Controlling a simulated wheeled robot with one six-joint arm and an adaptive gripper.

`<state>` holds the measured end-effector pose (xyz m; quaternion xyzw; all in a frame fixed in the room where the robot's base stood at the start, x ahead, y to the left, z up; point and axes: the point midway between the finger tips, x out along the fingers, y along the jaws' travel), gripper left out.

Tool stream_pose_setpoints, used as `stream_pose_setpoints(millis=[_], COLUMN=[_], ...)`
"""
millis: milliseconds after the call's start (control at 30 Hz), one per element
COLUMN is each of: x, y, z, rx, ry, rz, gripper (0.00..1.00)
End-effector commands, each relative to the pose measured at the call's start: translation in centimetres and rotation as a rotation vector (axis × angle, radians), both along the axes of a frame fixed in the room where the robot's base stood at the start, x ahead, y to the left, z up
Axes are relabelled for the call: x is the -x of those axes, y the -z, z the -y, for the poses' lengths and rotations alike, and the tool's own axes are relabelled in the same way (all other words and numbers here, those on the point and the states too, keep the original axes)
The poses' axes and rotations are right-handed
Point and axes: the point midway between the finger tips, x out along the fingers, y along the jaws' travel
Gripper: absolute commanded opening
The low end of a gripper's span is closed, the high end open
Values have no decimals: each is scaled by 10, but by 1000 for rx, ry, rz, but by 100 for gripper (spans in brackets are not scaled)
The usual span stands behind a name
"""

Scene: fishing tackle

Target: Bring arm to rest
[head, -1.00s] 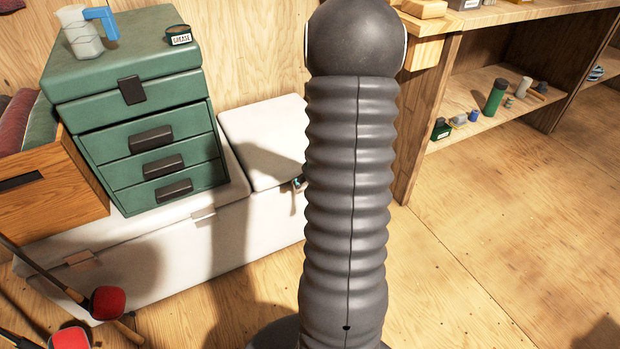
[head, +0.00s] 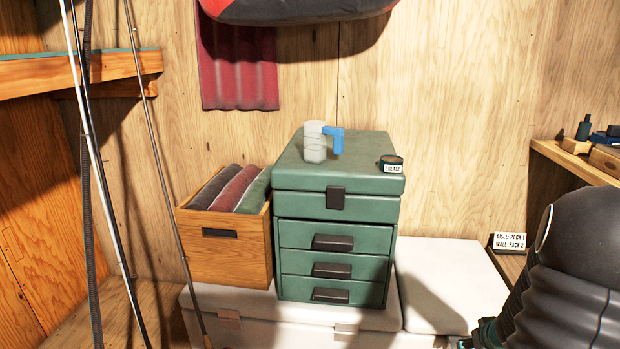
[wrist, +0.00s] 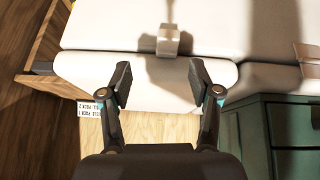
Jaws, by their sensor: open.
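My gripper (wrist: 160,88) is open and empty in the wrist view, its two fingers spread apart. In the head view, a dark ribbed part of my arm fills the lower right. The gripper's fingers cannot be made out there.
A green drawer cabinet (head: 340,207) stands on the white chest, with a clear jug (head: 315,148) and grease tin (head: 391,164) on top. A wooden crate (head: 228,247) of rolled cloths is beside it. Rods stand left.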

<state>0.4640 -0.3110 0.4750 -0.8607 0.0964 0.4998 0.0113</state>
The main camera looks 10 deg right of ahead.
Motion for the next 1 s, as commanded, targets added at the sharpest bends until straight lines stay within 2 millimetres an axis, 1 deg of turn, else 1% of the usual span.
stream_pose_setpoints(millis=[67,167,200,300,367,433,467,567,667,700,767,800,867,900,967,1000], x=[9,31,40,63,74,86,91,104,115,118,123,126,129,132,136,139], y=[2,8,7,-5,-17,-34,-42,-69,-93,-102,-114,-122,-134,-141,-152,-159], z=[12,27,32,39,36,28,21,-6,-40,-54,-78,-93,-117,-133,-156,-172], rx=[63,132,153,202,223,238,241,230,197,179,150,129,96,74,41,18], ry=[6,51,76,136,166,197,209,234,240,237,227,218,201,185,161,143], rz=[-43,-127,-158,-233,-273,-318,-335,-382,-407,-412,-413,-411,-401,-393,-375,-360], gripper=[62,62,62,62,62,62,62,62,62,62,62,62,62,62,62,62])
